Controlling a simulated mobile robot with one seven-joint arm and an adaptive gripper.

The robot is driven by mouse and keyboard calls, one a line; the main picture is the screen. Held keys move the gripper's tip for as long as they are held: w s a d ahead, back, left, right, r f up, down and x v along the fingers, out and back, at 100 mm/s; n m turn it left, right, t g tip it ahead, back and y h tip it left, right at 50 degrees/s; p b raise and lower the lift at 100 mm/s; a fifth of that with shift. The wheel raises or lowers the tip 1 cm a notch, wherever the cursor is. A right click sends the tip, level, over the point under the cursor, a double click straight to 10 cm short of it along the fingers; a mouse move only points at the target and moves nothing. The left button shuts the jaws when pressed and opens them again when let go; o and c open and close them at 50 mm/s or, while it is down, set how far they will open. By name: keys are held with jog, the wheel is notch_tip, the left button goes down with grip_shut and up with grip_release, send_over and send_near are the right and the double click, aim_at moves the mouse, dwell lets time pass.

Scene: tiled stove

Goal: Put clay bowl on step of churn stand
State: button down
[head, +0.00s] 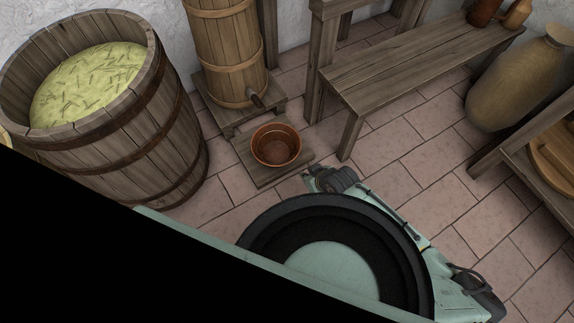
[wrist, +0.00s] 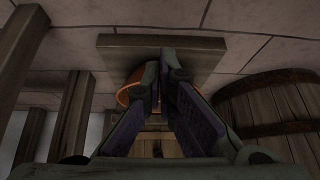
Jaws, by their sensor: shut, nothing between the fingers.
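The clay bowl (head: 276,146) is reddish brown and sits upright on the low wooden step (head: 244,160) of the churn stand (head: 222,115). The tall wooden churn (head: 226,55) stands on the stand behind it. My gripper (head: 310,180) is low at the right front of the step, beside the bowl. In the wrist view my gripper (wrist: 170,66) is shut and empty, its fingers hiding much of the bowl (wrist: 126,95). The step (wrist: 190,45) shows past the fingertips. Whether the fingers touch the bowl cannot be told.
A large barrel (head: 120,125) of greenish contents stands at the left. A wooden bench (head: 400,75) stands right of the churn, with brown jugs (head: 515,14) on its far end. A big clay jar (head: 520,80) is at the right. Tiled floor (head: 400,165) is clear between.

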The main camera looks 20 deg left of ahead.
jog(key=b+x, duration=0.1)
jog(key=x, duration=0.2)
jog(key=b+x, duration=0.1)
jog(key=x, duration=0.2)
jog(key=b+x, duration=0.1)
jog(key=x, duration=0.3)
jog(key=shift+w+d+f, duration=0.1)
jog(key=shift+d+f, duration=0.1)
jog(key=shift+d, duration=0.05)
jog(key=shift+w+a, duration=0.75)
jog(key=shift+a, duration=0.25)
jog(key=shift+w+a+r, duration=0.15)
jog(key=shift+w+a, duration=0.35)
jog(key=shift+a, duration=0.15)
